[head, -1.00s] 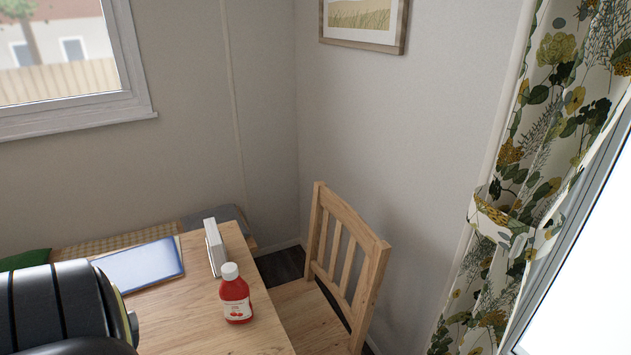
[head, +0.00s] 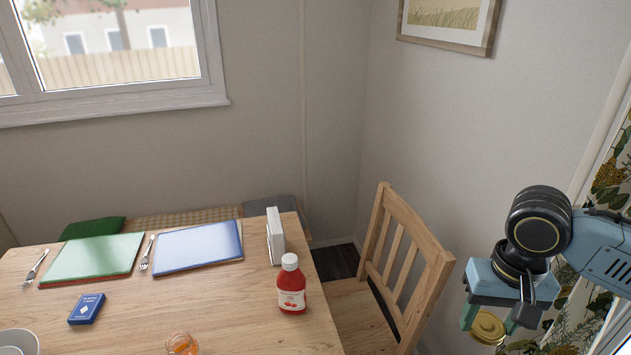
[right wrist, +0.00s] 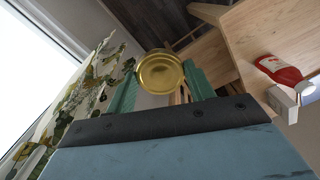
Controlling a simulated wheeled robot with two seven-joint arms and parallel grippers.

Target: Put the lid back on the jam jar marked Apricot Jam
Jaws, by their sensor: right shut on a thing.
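My right gripper (head: 491,322) is at the right of the head view, beyond the table's right side and in front of the curtain. It is shut on a round gold lid (head: 487,328) and holds it in the air. The right wrist view shows the lid (right wrist: 160,73) between the two green fingers, its hollow side facing the camera. An open glass jar (head: 182,344) with orange contents stands on the table at the bottom edge of the head view, partly cut off. Its label cannot be read. My left gripper is not in view.
The wooden table (head: 130,310) bears a red bottle (head: 291,286), a napkin holder (head: 275,236), green and blue placemats, forks, a blue card box (head: 87,308) and white bowls (head: 18,342). A wooden chair (head: 400,265) stands between the table and my right gripper.

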